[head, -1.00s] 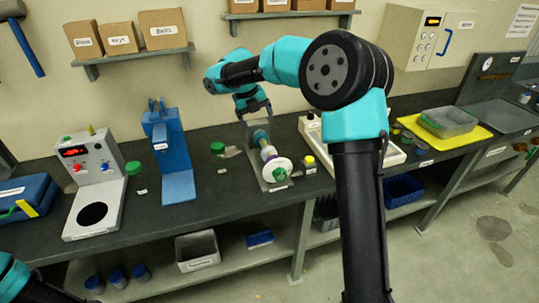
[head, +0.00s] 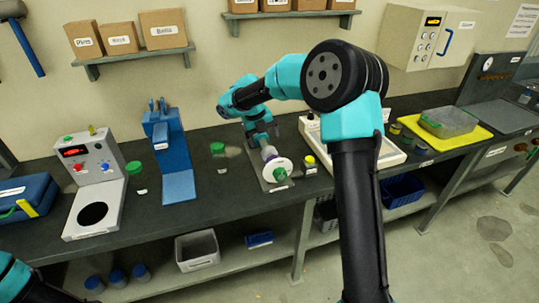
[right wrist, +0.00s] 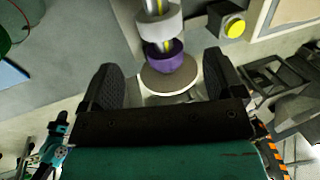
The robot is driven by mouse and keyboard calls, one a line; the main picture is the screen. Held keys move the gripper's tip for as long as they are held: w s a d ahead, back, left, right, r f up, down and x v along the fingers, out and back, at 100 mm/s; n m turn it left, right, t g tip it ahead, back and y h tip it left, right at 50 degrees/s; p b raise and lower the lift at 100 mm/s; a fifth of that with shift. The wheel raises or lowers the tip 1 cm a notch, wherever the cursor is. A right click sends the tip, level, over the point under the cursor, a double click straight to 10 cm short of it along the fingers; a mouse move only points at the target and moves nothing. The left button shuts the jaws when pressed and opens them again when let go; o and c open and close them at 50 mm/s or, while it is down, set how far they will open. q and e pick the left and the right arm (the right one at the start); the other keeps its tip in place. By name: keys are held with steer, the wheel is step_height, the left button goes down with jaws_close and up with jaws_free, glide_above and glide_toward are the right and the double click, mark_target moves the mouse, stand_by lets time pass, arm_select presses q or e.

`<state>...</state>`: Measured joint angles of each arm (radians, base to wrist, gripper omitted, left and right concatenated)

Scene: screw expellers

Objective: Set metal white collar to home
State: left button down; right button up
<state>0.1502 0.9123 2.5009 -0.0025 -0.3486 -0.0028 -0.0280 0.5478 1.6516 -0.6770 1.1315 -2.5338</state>
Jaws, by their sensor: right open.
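The screw expeller stand (head: 283,183) is on the bench, with a white disc (head: 277,170) and a green part (head: 280,175) at its front end. A whitish collar (head: 269,153) shows behind the disc. In the right wrist view a pale grey-white collar (right wrist: 158,22) is around a yellow-striped shaft, beside a purple ring (right wrist: 164,58) and a round tan-grey end piece (right wrist: 168,76). My right gripper (right wrist: 161,72) is open, its fingers on both sides of the end piece, with visible gaps. In the head view its fingers are hard to make out. My left gripper is out of view.
A green-lidded jar (head: 218,150) and a blue device (head: 178,185) stand left. A control box with a round hole (head: 95,190) is farther left.

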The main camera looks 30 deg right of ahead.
mark_target(268, 150)
steer(key=x, duration=0.9)
steer(key=shift+f, duration=0.1)
